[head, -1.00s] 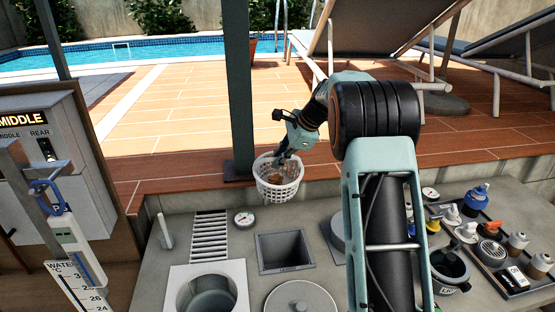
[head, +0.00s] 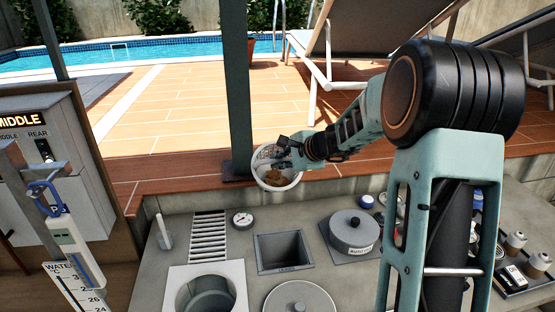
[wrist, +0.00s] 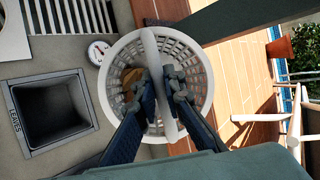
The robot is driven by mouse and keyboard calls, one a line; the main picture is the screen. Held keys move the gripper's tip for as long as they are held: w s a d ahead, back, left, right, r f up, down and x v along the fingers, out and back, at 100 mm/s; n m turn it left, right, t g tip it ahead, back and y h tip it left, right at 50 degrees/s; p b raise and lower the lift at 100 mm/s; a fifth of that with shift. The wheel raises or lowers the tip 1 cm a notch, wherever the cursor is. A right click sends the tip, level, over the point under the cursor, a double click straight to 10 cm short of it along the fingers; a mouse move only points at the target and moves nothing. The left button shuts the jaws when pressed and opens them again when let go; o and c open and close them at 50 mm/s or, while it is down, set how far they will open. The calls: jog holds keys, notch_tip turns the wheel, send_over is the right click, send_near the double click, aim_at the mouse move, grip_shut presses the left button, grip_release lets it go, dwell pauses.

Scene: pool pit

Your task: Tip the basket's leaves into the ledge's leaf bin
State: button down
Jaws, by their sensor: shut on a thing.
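The white basket (head: 292,183) hangs from my gripper (head: 281,163) above the back edge of the grey ledge, in front of the wooden deck. It is tilted with its mouth toward the head camera. Brown leaves (head: 274,178) lie inside it. In the wrist view my gripper (wrist: 160,78) is shut on the handle (wrist: 152,50) across the basket (wrist: 108,112), with leaves (wrist: 131,76) beside the fingers. The leaf bin (head: 284,252) is a square grey opening in the ledge, nearer than the basket. In the wrist view the bin (wrist: 48,110) reads LEAVES and looks empty.
A round gauge (head: 242,219) and a slotted grate (head: 209,236) lie left of the bin. A lidded grey pot (head: 353,230) stands to its right, and a round lid (head: 300,300) lies in front. A dark post (head: 238,90) rises close behind the basket.

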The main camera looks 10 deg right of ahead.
jog(key=shift+s+a+r+t+y, duration=0.1)
jog(key=shift+s+r+t+y, duration=0.15)
jog(key=shift+s+t, duration=0.5)
jog(key=shift+t, duration=0.35)
jog(key=shift+s+f+n+t, duration=0.15)
jog(key=shift+s+n+t, duration=0.2)
jog(key=shift+n+t, duration=0.05)
jog(key=shift+s+f+t+y+b, duration=0.25)
jog(key=shift+f+t+b, duration=0.15)
jog(key=shift+b, duration=0.8)
jog(key=s+f+n+t+y+b, duration=0.4)
jog(key=s+f+n+t+b, duration=0.1)
jog(key=b, duration=3)
jog(key=s+f+t, duration=0.1)
jog(key=s+t, duration=0.1)
jog(key=t, duration=0.1)
jog(key=shift+s+y+b, duration=0.2)
jog(key=shift+y+b, duration=0.1)
jog(key=shift+b, duration=0.1)
jog(key=shift+s+b, duration=0.15)
jog(key=shift+b, duration=0.5)
jog(key=shift+r+n+t+y, duration=0.1)
jog(key=shift+n+t+y, duration=0.2)
